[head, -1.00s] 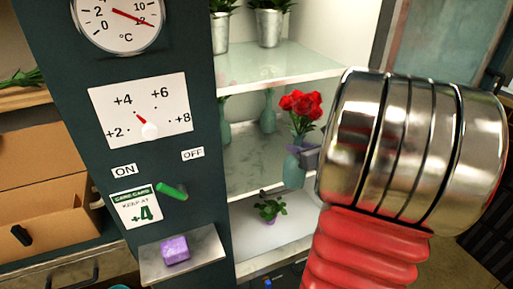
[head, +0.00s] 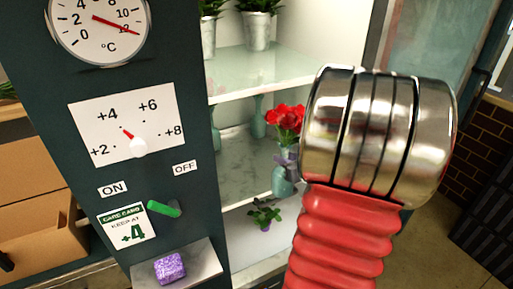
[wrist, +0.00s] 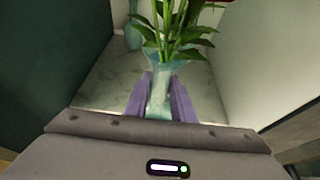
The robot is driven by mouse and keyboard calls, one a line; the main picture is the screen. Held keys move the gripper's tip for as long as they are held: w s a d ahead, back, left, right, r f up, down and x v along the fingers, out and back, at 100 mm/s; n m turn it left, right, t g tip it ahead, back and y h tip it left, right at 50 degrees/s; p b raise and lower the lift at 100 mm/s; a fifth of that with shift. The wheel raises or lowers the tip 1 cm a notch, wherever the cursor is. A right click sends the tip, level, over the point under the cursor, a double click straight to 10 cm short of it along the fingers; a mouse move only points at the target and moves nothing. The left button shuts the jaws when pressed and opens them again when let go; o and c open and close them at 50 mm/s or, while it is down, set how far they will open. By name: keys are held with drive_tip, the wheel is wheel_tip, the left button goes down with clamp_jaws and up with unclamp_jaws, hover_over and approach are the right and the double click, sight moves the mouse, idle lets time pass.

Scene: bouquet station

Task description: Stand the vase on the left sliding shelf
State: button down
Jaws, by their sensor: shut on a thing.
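The teal vase (head: 284,184) with red roses (head: 287,122) is at the front of the cabinet's middle shelf (head: 240,180). It looks upright; whether its base touches the shelf cannot be told. My gripper (head: 287,157) is shut on it, mostly hidden behind my wrist and red sleeve in the head view. In the wrist view, the purple fingers (wrist: 160,95) press on both sides of the vase (wrist: 160,72), with the pale marbled shelf (wrist: 98,88) behind and beneath. Green stems rise from its mouth. I cannot tell which shelf is the left sliding one.
Another teal vase (head: 258,118) stands farther back on the middle shelf; one also shows at the back left in the wrist view (wrist: 133,36). Metal buckets (head: 257,31) stand on the upper shelf. A small potted plant (head: 264,214) is below. The dark cabinet wall (wrist: 50,60) borders the left.

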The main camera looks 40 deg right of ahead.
drive_tip(key=w+d, duration=0.2)
drive_tip(key=w, duration=0.5)
drive_tip(key=w+d, duration=0.2)
drive_tip(key=w, duration=0.5)
drive_tip(key=shift+w+d, duration=0.3)
drive_tip(key=shift+w+r, duration=0.1)
drive_tip(key=shift+w+d+f, duration=0.1)
drive_tip(key=shift+w+f, duration=0.1)
drive_tip(key=shift+f, duration=0.7)
drive_tip(key=shift+w+d+f, duration=0.1)
drive_tip(key=shift+w+f, duration=0.1)
drive_tip(key=shift+f, duration=0.65)
drive_tip(key=shift+a+f, duration=0.1)
drive_tip(key=c, duration=1.5)
unclamp_jaws()
drive_tip(key=shift+f, duration=0.1)
